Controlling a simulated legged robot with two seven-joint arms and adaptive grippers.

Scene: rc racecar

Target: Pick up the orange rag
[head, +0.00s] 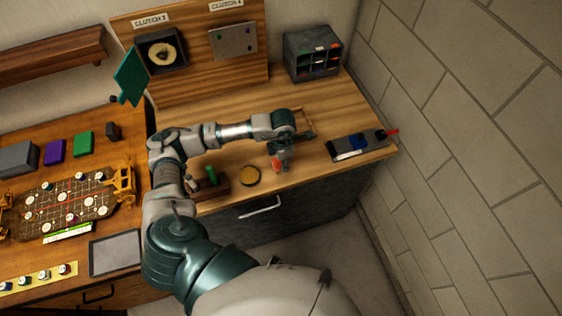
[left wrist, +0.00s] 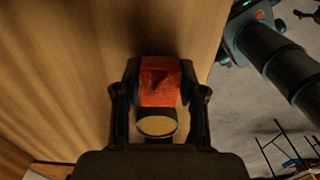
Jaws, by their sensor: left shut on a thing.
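The orange rag (head: 277,167) is a small orange-red piece at the tip of my left gripper (head: 280,157), over the right-hand wooden worktop. In the left wrist view the rag (left wrist: 158,80) sits between the two dark fingers of my left gripper (left wrist: 159,105), which are shut on it. The rag's lower side is hidden, so I cannot tell whether it touches the worktop. My right gripper is not in view.
A round yellow-topped tin (head: 249,176) and a wooden holder with green items (head: 209,186) stand left of the gripper. A grey compartment box (head: 312,52) stands behind. The worktop (head: 322,100) is clear toward the back.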

